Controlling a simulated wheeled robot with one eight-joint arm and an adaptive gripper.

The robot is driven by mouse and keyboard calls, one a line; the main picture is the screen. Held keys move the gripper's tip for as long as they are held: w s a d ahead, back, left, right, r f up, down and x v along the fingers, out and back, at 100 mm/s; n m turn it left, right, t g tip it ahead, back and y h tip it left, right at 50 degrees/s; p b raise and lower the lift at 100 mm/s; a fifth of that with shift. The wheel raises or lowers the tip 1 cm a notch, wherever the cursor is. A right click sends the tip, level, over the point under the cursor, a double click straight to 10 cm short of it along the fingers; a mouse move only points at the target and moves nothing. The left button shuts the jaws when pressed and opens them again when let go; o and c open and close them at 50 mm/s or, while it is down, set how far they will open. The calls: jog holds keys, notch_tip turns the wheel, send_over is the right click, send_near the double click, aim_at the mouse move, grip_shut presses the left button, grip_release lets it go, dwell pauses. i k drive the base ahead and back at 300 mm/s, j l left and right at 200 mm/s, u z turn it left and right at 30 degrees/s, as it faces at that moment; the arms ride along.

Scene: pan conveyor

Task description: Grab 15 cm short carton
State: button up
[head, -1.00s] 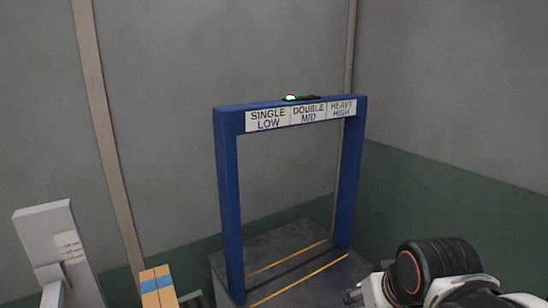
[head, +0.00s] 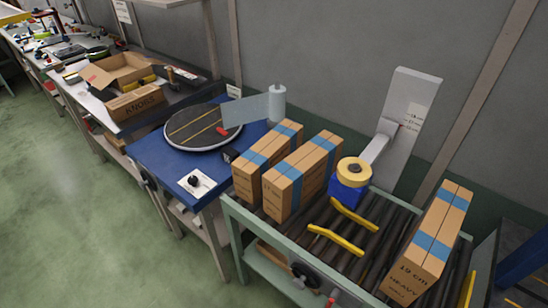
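Two brown cartons with blue tape stand side by side at the left end of the roller conveyor in the head view: a left carton (head: 262,168) and a right carton (head: 305,172). Their printing is too small to read, so I cannot tell which, if either, is the 15 cm short one. A third carton (head: 427,258) stands alone at the right of the rollers. Its face reads "19 cm HEAVY". My gripper is not in view.
The conveyor's pale green rim (head: 290,281) borders the rollers. Yellow guide bars (head: 336,240) and a blue tape dispenser (head: 347,190) lie between the cartons. A grey measuring post (head: 412,110) stands behind. A blue table with a turntable (head: 190,133) is at left; the green floor is clear.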

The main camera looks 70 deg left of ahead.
aim_at(248, 170)
jog(key=u, duration=2.55)
jog(key=i+j+z, duration=0.1)
jog(key=j, duration=0.2)
jog(key=i+j+z, duration=0.1)
jog(key=j, duration=0.25)
jog(key=i+j+z, duration=0.1)
jog(key=i+j, duration=0.15)
jog(key=i+j+z, duration=0.1)
jog(key=j, duration=0.3)
jog(key=i+j+z, duration=0.1)
jog(key=j, duration=0.25)
